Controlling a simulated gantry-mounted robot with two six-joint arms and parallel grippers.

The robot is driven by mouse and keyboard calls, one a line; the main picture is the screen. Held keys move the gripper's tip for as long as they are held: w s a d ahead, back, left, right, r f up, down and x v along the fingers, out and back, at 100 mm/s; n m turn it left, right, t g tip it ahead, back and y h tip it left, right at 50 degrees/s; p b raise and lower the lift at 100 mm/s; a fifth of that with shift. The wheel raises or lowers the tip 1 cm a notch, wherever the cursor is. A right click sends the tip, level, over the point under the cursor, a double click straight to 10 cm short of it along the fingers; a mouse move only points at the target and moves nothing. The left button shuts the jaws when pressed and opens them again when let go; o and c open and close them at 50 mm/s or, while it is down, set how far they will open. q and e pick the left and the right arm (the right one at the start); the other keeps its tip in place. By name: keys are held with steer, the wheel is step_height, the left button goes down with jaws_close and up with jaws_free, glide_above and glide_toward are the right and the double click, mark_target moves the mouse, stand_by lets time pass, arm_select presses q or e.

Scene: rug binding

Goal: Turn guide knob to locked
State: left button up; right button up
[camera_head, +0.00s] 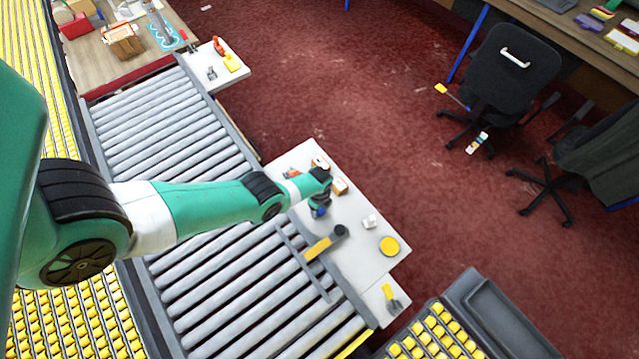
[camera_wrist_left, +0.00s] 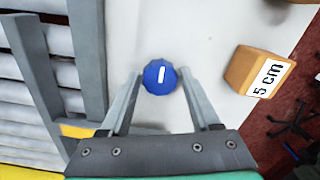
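The guide knob (camera_wrist_left: 161,77) is a blue, many-sided disc with a short white mark on its face. In the left wrist view the mark stands nearly upright. The knob sits on a pale board (camera_head: 362,245) beside the rollers. My left gripper (camera_wrist_left: 162,73) is open, with one fingertip on each side of the knob and small gaps; I cannot tell whether either finger touches it. In the head view my left gripper (camera_head: 320,207) hangs over the board, and arm and fingers mostly hide the knob. My right gripper is not in view.
A wooden block marked "5 cm" (camera_wrist_left: 257,72) stands right of the knob. A grey bar with a yellow part (camera_head: 318,248) lies near the roller bed (camera_head: 230,270). A yellow disc (camera_head: 389,246) and a small white block (camera_head: 369,221) are on the board.

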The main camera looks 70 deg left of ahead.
arm_select(q)
jaws_close()
steer(key=shift+n, duration=0.4)
steer(key=n, duration=1)
steer(key=shift+n, duration=0.4)
steer(key=n, duration=1.2)
steer(key=shift+n, duration=0.3)
